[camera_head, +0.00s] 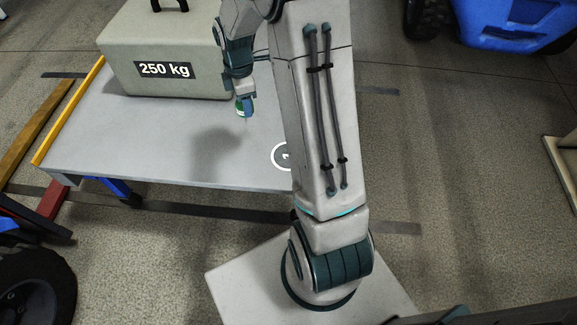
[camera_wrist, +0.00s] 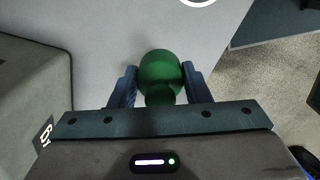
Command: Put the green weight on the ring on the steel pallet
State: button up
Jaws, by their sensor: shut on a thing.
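The green weight (camera_wrist: 160,72) is between the two blue fingers of my gripper (camera_wrist: 159,84) in the wrist view, and the gripper is shut on it. In the head view my gripper (camera_head: 244,106) hangs above the grey steel pallet (camera_head: 130,140), close to the grey box, with a bit of the green weight (camera_head: 241,113) showing. The white ring (camera_head: 280,157) is on the pallet near its front right, partly hidden by my arm. Part of the ring also shows at the top edge of the wrist view (camera_wrist: 198,2). The gripper is apart from the ring.
A large grey box marked 250 kg (camera_head: 165,60) stands at the back left of the pallet, left of my gripper. A yellow bar (camera_head: 68,110) runs along the pallet's left edge. The pallet's front middle is clear. A blue object (camera_head: 515,25) is at the far right.

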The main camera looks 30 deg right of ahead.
jog(key=f+n+b, duration=0.1)
jog(key=f+b, duration=0.1)
jog(key=d+f+n+b, duration=0.1)
jog(key=f+n+b, duration=0.1)
jog(key=shift+f+n+b, duration=0.1)
jog(key=shift+n+b, duration=0.2)
jog(key=shift+b, duration=0.1)
jog(key=shift+s+d+f+n+b, duration=0.1)
jog(key=shift+d+f+n+b, duration=0.1)
jog(key=shift+n+b, duration=0.1)
jog(key=s+d+f, duration=0.2)
jog(key=s, duration=0.1)
jog(key=s+d+f+b, duration=0.1)
jog(key=s+d+f, duration=0.1)
jog(key=s, duration=0.1)
jog(key=s+d+f+b, duration=0.1)
jog(key=s+d+f, duration=0.1)
jog(key=s, duration=0.1)
jog(key=shift+s+d+f, duration=0.15)
jog(key=shift+d+f, duration=0.15)
jog(key=shift+f, duration=0.1)
jog(key=shift+f+b, duration=0.8)
jog(key=shift+f, duration=1.15)
jog(key=shift+f, duration=0.1)
jog(key=o, duration=1.4)
jog(key=shift+c, duration=0.2)
